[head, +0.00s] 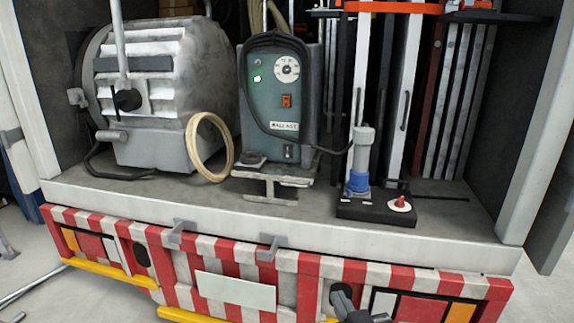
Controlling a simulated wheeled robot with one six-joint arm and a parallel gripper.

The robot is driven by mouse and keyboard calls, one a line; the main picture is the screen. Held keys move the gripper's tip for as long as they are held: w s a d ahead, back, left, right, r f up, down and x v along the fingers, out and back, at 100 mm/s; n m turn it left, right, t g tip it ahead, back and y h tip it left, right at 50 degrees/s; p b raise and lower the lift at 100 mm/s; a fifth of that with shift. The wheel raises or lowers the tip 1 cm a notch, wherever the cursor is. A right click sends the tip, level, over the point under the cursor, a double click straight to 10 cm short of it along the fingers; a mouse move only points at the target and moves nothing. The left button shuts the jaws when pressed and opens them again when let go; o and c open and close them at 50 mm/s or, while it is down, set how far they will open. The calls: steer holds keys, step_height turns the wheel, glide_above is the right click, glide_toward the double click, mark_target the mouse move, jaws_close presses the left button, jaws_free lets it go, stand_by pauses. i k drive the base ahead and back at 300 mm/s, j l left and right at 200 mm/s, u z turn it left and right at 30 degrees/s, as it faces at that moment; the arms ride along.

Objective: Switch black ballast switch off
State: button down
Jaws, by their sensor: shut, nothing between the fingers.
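The ballast (251,112) is a grey-green upright box with a black cable draped over it, standing on the truck bed. Its front has a white dial (287,68), a lit green lamp (257,78), an orange-red switch (287,101) and a white name label. A small dark switch or socket (289,152) sits low on the front; its position is too small to tell. My gripper (340,293) is at the bottom edge, in front of the striped bumper, low and to the right of the ballast. It is shut and empty, apart from the ballast.
A large grey lamp housing (160,95) stands left of the ballast, with a cream cable coil (209,147) between. A black base with a blue-collared plug (357,184) and red knob (400,204) stands right. The bed's front ledge (330,228) and striped bumper (235,255) lie in front.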

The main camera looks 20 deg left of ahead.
mark_target(287, 149)
steer(key=i+j+z, duration=0.1)
steer(key=j, duration=0.25)
steer(key=i+j+z, duration=0.15)
steer(key=i+j, duration=0.15)
steer(key=i+j+z, duration=0.1)
steer(key=j, duration=0.3)
steer(key=i+j+z, duration=0.1)
steer(key=i+j, duration=0.15)
steer(key=j, duration=0.15)
steer(key=i+j+z, duration=0.1)
steer(key=j, duration=0.25)
steer(key=i+j+z, duration=0.15)
steer(key=j, duration=0.3)
steer(key=i+j+z, duration=0.1)
steer(key=j, duration=0.3)
